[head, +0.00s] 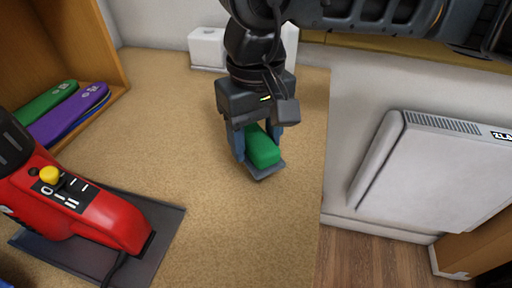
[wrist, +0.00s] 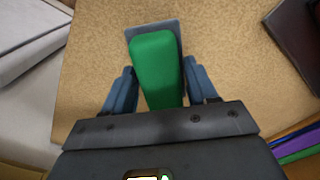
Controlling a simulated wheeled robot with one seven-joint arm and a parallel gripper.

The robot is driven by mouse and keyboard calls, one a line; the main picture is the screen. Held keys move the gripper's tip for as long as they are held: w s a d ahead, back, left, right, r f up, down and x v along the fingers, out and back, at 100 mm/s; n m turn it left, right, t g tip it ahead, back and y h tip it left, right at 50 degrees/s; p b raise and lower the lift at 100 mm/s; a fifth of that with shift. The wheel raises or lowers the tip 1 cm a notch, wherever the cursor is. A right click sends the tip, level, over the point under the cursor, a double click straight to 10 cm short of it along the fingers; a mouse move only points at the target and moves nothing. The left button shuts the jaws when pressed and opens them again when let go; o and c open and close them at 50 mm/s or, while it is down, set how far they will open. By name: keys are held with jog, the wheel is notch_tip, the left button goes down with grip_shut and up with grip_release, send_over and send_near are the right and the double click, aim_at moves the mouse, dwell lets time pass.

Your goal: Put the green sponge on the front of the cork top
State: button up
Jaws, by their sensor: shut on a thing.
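The green sponge (head: 263,150) is a rounded green block over the right part of the cork top (head: 215,215). My gripper (head: 256,146) points down with its blue fingers on either side of the sponge and is shut on it. The sponge also shows between the fingers in the wrist view (wrist: 157,70). A flat grey piece (head: 268,170) shows under and beyond the sponge's end; I cannot tell whether it is joined to the sponge. I cannot tell whether the sponge touches the cork or hangs just above it.
A red machine (head: 105,215) on a dark plate (head: 170,218) stands at the lower left. A wooden shelf at the left holds green (head: 45,104) and purple (head: 70,116) insoles. A white object (head: 207,46) stands at the back. The cork is clear between the machine and my gripper.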

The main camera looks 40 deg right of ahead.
aim_at(256, 136)
jog(key=shift+f, duration=1.7)
jog(key=o, duration=0.9)
jog(key=shift+o, duration=0.2)
notch_tip(256, 136, up, 12)
jog(key=shift+r, duration=0.1)
